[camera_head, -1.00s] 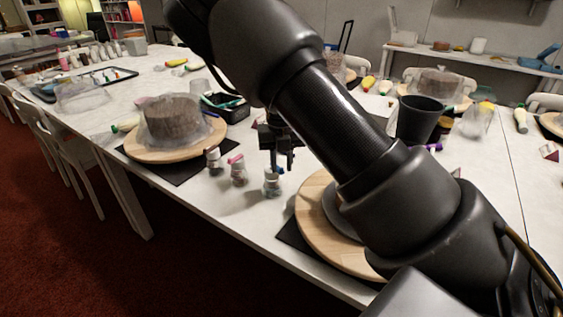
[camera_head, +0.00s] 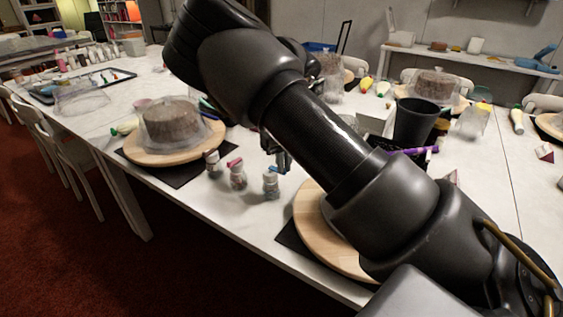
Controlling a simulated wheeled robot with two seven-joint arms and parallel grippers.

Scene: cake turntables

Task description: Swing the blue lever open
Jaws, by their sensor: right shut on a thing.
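Three small clear jars stand in a row on the white table. The right-hand jar (camera_head: 271,186) is the one beside my right gripper (camera_head: 281,161). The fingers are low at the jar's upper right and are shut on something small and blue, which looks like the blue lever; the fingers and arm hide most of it. The middle jar (camera_head: 238,179) has a red-pink lever (camera_head: 234,162) on top. My right arm crosses the picture and covers the upper part of the gripper. My left gripper is not in view.
The third jar (camera_head: 212,161) stands to the left. A covered cake sits on a wooden turntable (camera_head: 139,154) behind it. Another wooden turntable (camera_head: 309,232) lies partly under my arm at right. A black cup (camera_head: 414,122) stands behind my arm. The table front is close.

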